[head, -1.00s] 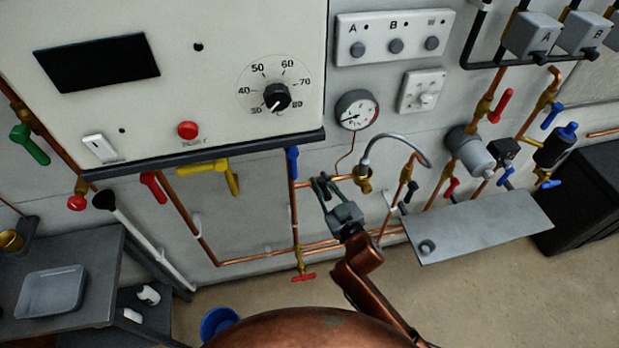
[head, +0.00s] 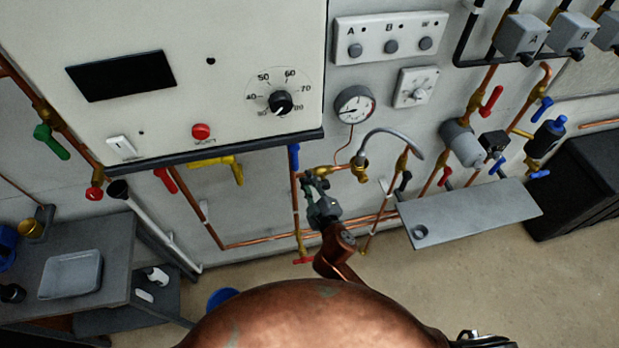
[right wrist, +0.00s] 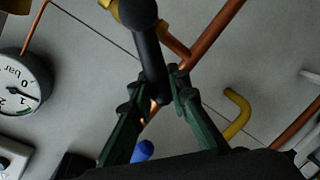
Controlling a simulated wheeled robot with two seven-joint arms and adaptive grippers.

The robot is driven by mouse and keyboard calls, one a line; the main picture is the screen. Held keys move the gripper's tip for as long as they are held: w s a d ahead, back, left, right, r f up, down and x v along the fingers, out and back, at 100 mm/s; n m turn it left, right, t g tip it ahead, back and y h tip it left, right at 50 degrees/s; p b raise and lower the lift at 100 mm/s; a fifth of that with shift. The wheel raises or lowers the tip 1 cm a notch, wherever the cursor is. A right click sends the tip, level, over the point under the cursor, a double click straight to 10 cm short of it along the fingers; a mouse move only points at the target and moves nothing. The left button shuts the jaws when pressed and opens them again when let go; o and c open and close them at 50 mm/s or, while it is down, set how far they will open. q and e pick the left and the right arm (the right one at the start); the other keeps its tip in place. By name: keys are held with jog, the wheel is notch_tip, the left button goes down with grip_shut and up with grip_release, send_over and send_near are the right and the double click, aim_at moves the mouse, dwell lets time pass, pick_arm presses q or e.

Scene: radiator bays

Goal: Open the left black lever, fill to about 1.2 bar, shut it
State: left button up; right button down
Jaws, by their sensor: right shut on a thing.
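The pressure gauge (head: 354,105) on the wall is round and white. It also shows in the right wrist view (right wrist: 22,97), marked in bar and turned over; its needle is too small to read exactly. My right gripper (head: 316,184) is at the brass valve below the gauge, left of the grey hose. In the right wrist view, its green fingers (right wrist: 160,88) are shut on the left black lever (right wrist: 150,55), whose rounded end stands out beyond the fingertips. In the head view the gripper largely hides this lever. My left gripper is not in view.
A second black lever (head: 405,181) is to the right, by the end of the grey hose (head: 395,134). A grey shelf (head: 475,212) juts out at right. A blue lever (head: 293,157) hangs close left of my gripper. A red handle (head: 303,261) is below.

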jog(key=shift+a+f, duration=0.1)
dwell(0.4)
jog(key=c, duration=1.8)
grip_release()
jog(key=v, duration=1.2)
